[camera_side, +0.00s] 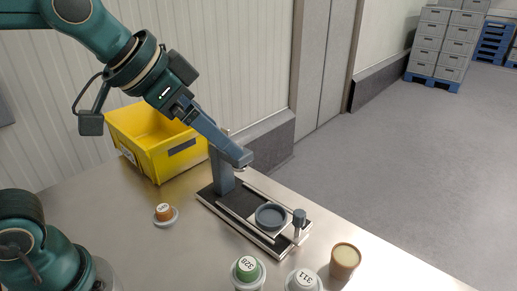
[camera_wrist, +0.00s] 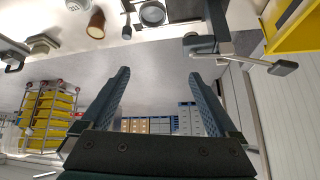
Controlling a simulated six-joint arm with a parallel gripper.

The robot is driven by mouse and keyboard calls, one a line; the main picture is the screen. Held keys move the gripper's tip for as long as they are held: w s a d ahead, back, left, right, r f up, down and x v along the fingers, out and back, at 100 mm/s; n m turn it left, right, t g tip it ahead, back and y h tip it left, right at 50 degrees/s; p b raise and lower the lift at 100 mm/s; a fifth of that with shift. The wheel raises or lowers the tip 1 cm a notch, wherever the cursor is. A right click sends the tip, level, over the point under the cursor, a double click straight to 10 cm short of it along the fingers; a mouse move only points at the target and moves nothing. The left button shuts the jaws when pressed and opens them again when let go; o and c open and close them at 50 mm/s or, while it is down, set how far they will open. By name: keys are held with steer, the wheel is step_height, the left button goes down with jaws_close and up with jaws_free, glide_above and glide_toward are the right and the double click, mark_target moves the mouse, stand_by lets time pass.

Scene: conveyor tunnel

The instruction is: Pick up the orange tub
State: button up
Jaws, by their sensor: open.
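The orange tub (camera_side: 164,212) is small, with a pale numbered top, and sits in a shallow grey dish on the steel table, left of the black-based fixture in the side view. It does not show in the wrist view. My gripper (camera_side: 241,160) is up and to the right of the tub, well apart from it, over the fixture's upright. The wrist view shows the gripper (camera_wrist: 159,72) with its two fingers spread and nothing between them.
A yellow crate (camera_side: 158,158) stands behind the orange tub. The fixture (camera_side: 236,205) holds a round grey dish (camera_side: 271,215). A green tub (camera_side: 247,268), a pale tub marked 311 (camera_side: 303,281) and a tan cup (camera_side: 345,261) stand along the front edge.

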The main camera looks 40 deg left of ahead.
steer(key=w+d+f+m+h, duration=0.1)
steer(key=w+d+f+m, duration=0.1)
steer(key=w+d, duration=0.45)
steer(key=m+g+h, duration=0.1)
steer(key=m+g, duration=0.1)
steer(key=m, duration=0.1)
glide_above(344, 255)
steer(key=w+a, duration=0.1)
steer(key=a, duration=0.4)
step_height(344, 255, down, 8)
steer(key=d+f, duration=0.1)
steer(key=f, duration=0.1)
steer(key=s+d+f+g, duration=0.1)
steer(key=f, duration=0.2)
steer(key=d+f+g, duration=0.1)
steer(key=f, duration=0.1)
steer(key=shift+s+d+f+m, duration=0.25)
steer(key=shift+s+d+m, duration=0.05)
steer(key=shift+s+d, duration=0.1)
steer(key=shift+d+f, duration=0.2)
steer(key=shift+f, duration=0.1)
steer(key=shift+x, duration=2.15)
steer(key=shift+c, duration=0.3)
